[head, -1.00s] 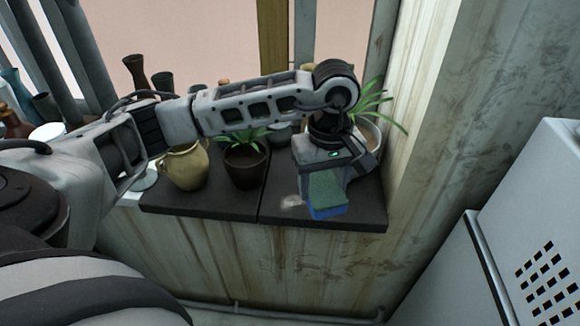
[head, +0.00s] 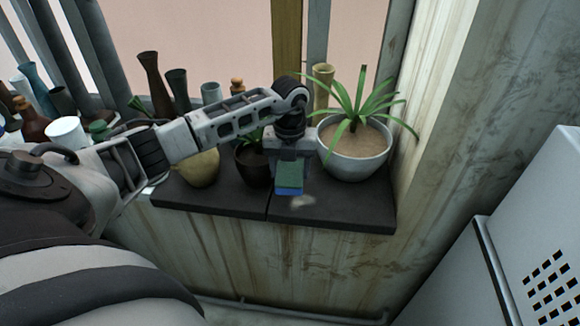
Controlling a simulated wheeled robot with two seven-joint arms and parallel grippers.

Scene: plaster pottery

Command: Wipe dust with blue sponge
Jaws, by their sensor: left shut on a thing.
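My left gripper (head: 289,158) is shut on the sponge (head: 289,178), which has a green top and a blue lower layer. It holds the sponge over the dark ledge (head: 350,208), near the seam between two slabs. I cannot tell whether the sponge touches the ledge. A pale patch of dust (head: 301,202) lies on the ledge just right of and in front of the sponge. My right gripper is not in view.
A white pot with a spiky plant (head: 354,155) stands right of the gripper. A dark pot (head: 252,166) and a yellow jug (head: 199,169) stand to the left, partly behind my arm. Several vases and bottles crowd the far left. A wall bounds the right side.

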